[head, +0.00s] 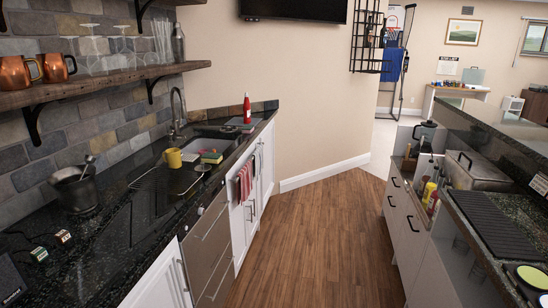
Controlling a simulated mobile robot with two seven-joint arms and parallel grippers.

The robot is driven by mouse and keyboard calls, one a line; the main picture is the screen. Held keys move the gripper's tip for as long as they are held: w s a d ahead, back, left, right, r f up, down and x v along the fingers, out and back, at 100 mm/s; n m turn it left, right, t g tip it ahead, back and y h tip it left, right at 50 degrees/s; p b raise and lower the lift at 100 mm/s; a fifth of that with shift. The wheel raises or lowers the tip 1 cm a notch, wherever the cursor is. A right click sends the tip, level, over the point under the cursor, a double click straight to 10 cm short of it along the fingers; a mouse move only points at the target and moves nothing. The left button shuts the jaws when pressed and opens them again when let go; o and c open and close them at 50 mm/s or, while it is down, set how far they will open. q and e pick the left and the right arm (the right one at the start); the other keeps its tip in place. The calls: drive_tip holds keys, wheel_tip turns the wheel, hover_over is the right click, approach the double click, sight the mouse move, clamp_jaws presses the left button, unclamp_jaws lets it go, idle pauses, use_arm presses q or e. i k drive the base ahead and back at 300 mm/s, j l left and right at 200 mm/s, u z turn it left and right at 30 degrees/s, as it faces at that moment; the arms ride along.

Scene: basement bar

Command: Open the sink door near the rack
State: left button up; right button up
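White cabinet doors (238,221) stand under the sink (208,144) on the left counter's front and look shut. A red and white towel (244,180) hangs over the top of one door. Vertical handles show near the doors' edges. A black metal rack (368,38) also hangs on the wall at the back. Which rack the task names, I cannot tell. Neither of my grippers is in view.
The wooden floor (310,240) between the two counters is clear. Steel drawer fronts (208,250) are left of the doors. White drawers (405,215) line the right counter. A red bottle (247,109) stands behind the sink.

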sight(238, 220)
drive_tip(key=i+l+u, duration=0.75)
drive_tip(key=i+l, duration=0.3)
